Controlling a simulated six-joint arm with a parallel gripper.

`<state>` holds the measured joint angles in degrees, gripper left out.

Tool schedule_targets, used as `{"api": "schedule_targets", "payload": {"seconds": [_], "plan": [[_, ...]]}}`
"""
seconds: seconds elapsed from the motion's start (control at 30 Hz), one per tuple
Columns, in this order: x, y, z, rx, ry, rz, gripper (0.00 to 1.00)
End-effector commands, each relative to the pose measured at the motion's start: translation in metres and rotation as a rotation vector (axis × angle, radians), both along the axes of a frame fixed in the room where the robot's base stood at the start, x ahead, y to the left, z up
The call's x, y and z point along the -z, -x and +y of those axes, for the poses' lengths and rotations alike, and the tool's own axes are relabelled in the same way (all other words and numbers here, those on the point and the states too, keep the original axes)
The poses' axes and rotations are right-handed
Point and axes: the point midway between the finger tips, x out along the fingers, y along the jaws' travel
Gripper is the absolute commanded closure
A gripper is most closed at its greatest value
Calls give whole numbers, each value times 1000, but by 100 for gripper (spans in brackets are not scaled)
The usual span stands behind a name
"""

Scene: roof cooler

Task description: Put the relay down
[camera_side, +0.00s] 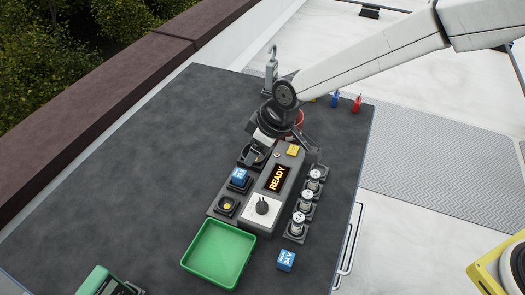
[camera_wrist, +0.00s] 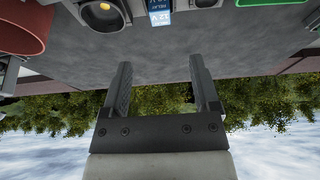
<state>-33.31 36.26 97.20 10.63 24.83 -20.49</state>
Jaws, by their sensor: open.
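A blue relay marked 12 V (camera_side: 239,177) sits in a dark socket on the left side of the grey test unit; it also shows at the top of the wrist view (camera_wrist: 159,14). A second blue relay marked 24 V (camera_side: 286,260) lies on the dark mat, right of the green tray (camera_side: 219,252). My gripper (camera_side: 282,138) is over the far end of the unit, its fingers partly hard to make out there. In the wrist view my gripper (camera_wrist: 160,66) is open, with nothing between its fingers, and apart from the 12 V relay.
A red bowl (camera_wrist: 20,28) stands near my gripper. A green device (camera_side: 104,282) is at the front left. The mat's left side is clear.

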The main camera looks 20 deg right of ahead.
Motion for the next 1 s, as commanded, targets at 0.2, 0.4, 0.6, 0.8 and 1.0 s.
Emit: {"api": "schedule_targets", "payload": {"seconds": [0.2, 0.4, 0.6, 0.8, 1.0], "plan": [[-1, 0, -5, 9, 1, 2, 22], [-7, 1, -42, 84, 9, 14, 22], [-16, 17, -118, 240, 27, 42, 22], [-21, 55, -201, 434, 45, 78, 22], [-20, 108, -267, 619, 56, 115, 22]]}}
